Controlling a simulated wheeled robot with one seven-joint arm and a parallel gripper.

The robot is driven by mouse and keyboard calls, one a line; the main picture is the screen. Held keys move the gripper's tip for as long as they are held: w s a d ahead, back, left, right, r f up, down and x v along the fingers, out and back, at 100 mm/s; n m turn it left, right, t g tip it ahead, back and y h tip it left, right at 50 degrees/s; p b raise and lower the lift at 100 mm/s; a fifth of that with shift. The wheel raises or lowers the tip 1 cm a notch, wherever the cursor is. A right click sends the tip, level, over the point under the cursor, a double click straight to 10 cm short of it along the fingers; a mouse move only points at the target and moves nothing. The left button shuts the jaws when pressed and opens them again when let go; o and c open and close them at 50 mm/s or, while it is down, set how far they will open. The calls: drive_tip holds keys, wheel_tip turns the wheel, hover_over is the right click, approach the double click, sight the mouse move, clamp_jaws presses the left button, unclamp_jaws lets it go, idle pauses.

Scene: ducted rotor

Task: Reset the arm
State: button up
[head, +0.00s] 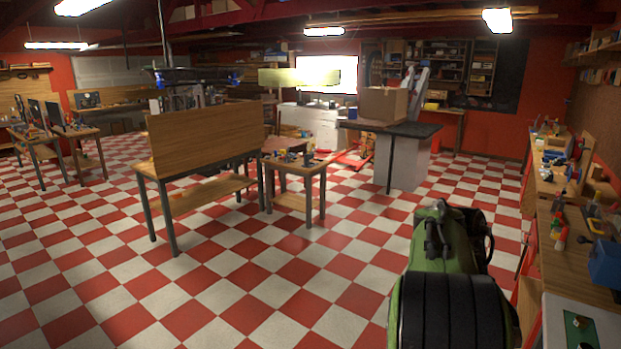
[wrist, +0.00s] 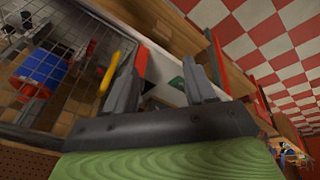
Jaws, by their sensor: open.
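My gripper (wrist: 165,92) shows in the wrist view with its two grey fingers spread apart. It is open, and nothing is between the fingers. The wrist view is tilted, with the checkered floor at upper right. In the head view my green and black arm (head: 445,265) stands at the lower right, folded near my body. The gripper itself cannot be made out in the head view.
A long wooden workbench (head: 561,237) with tools and bottles runs along the right, close to my arm. A blue box (head: 605,264) sits on it. A small wooden table (head: 295,164) and a dark-topped counter (head: 410,129) stand ahead. The checkered floor (head: 270,265) is open at front left.

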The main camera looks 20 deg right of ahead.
drive_tip(key=s+a+n+t+y, duration=0.1)
drive_tip(key=s+a+n+t, duration=0.1)
drive_tip(key=a+n, duration=0.4)
drive_tip(key=s+a+f+n+t+b, duration=0.1)
drive_tip(key=s+a+n+t, duration=0.1)
drive_tip(key=a+n, duration=0.5)
drive_tip(key=s+a+n+t+y, duration=0.1)
drive_tip(key=a+n, duration=0.6)
drive_tip(key=a, duration=0.9)
drive_tip(key=s+t, duration=0.1)
drive_tip(key=t, duration=0.1)
drive_tip(key=shift+s+a+f+t+y, duration=0.3)
drive_tip(key=shift+f+t, duration=0.05)
drive_tip(key=shift+t, duration=0.05)
